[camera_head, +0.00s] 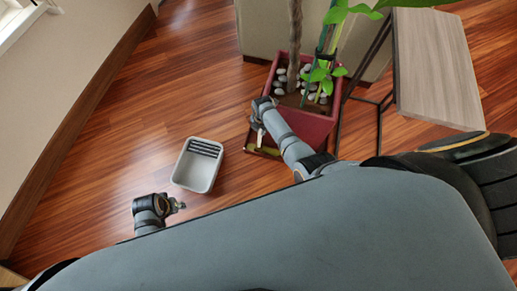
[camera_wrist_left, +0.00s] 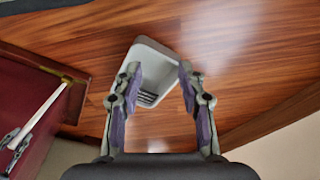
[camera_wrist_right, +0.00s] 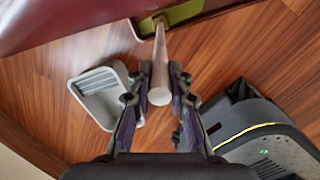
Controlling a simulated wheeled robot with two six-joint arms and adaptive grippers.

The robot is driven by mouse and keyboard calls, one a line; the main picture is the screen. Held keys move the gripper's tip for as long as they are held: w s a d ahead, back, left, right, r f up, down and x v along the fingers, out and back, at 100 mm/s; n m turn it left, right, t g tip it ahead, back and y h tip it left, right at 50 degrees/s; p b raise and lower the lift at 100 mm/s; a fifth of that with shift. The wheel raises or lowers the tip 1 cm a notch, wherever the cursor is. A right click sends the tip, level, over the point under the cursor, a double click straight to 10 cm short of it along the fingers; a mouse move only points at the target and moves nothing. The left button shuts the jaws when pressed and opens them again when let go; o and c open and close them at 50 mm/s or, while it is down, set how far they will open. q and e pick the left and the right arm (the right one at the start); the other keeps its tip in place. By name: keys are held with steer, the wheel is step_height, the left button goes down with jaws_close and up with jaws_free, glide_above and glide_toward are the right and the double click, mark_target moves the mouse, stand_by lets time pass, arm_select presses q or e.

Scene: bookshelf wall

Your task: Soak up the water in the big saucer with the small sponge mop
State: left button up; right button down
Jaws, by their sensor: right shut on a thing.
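My right gripper (camera_head: 259,124) is shut on the pale handle of the small sponge mop (camera_wrist_right: 160,62). The handle runs down to the saucer, where the mop head is small and partly hidden; I cannot tell how firmly it touches. The handle also shows in the left wrist view (camera_wrist_left: 44,110), at the saucer (camera_wrist_left: 76,98). My left gripper (camera_head: 178,206) is open and empty near the floor tray, fingers apart in the left wrist view (camera_wrist_left: 158,70).
A light grey tray (camera_head: 200,184) with dark slats stands on the wooden floor left of the saucer. The red planter (camera_head: 311,125) holds pebbles and a plant. A wooden-topped table (camera_head: 435,70) stands right.

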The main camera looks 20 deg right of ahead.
steer(key=shift+r, duration=0.15)
step_height(320, 180, up, 2)
steer(key=p, duration=0.3)
steer(key=shift+r, duration=0.2)
arm_select(q)
steer(key=s+a+f+p, duration=0.25)
steer(key=s+f, duration=0.35)
steer(key=f, duration=0.5)
arm_select(e)
step_height(320, 180, up, 2)
steer(key=shift+r, duration=0.1)
step_height(320, 180, up, 3)
steer(key=p, duration=0.3)
step_height(320, 180, up, 3)
steer(key=p, duration=0.3)
arm_select(q)
steer(key=s+a, duration=0.1)
steer(key=s, duration=1)
steer(key=shift+s+a+f+y, duration=0.15)
steer(key=shift+s+a+y, duration=0.05)
steer(key=shift+s+y, duration=0.15)
